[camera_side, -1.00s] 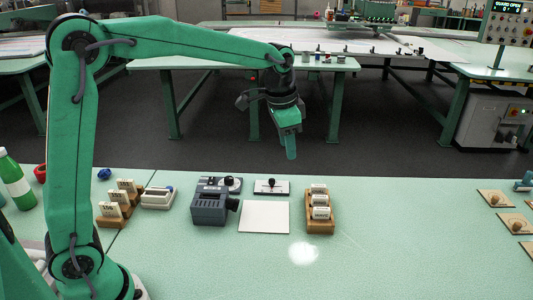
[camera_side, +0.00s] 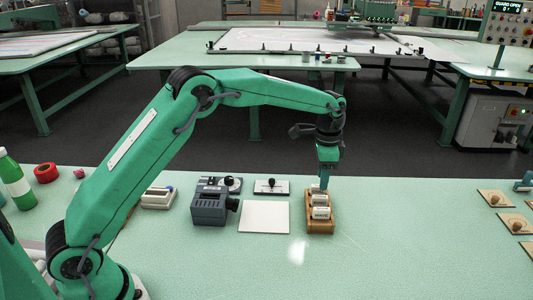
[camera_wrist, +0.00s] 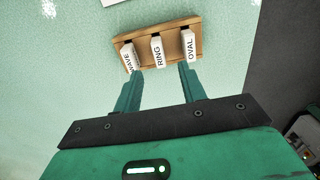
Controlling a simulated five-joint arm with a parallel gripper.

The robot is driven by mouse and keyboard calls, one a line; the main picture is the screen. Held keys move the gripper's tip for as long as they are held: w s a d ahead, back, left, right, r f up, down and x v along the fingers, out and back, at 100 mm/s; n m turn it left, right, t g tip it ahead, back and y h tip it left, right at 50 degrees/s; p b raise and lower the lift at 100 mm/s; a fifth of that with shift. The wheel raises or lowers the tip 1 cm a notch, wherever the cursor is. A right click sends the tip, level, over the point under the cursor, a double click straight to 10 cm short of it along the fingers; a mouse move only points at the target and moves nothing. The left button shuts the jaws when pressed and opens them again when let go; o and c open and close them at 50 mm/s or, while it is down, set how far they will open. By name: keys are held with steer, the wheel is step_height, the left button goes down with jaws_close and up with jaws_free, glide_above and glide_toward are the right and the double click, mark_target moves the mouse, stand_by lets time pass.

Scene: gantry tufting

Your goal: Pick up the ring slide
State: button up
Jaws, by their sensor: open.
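The ring slide (camera_wrist: 157,50) is a white block lettered RING, standing in the middle of a wooden rack (camera_wrist: 174,30). The wave slide (camera_wrist: 129,56) and the oval slide (camera_wrist: 188,45) stand on either side of it. In the side view the same rack (camera_side: 320,230) is on the green bench, and the ring slide (camera_side: 319,200) is partly hidden there. My gripper (camera_wrist: 160,69) is open and empty, its two fingers apart, with the ring slide lying between their lines in the wrist view. In the side view my gripper (camera_side: 325,181) hangs pointing down above the back of the rack.
A white plate (camera_side: 263,217) lies left of the rack, with a black-knobbed white piece (camera_side: 271,187) behind it. A dark grey device (camera_side: 210,204) stands further left. The bench right of the rack is clear up to several wooden pieces (camera_side: 494,198).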

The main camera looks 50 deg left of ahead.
mark_target(320, 196)
steer(key=shift+f, duration=0.1)
steer(key=shift+f, duration=1.2)
steer(key=shift+f, duration=0.1)
steer(key=shift+s+f, duration=0.1)
steer(key=shift+f, duration=2.4)
steer(key=shift+c, duration=0.2)
jaws_close()
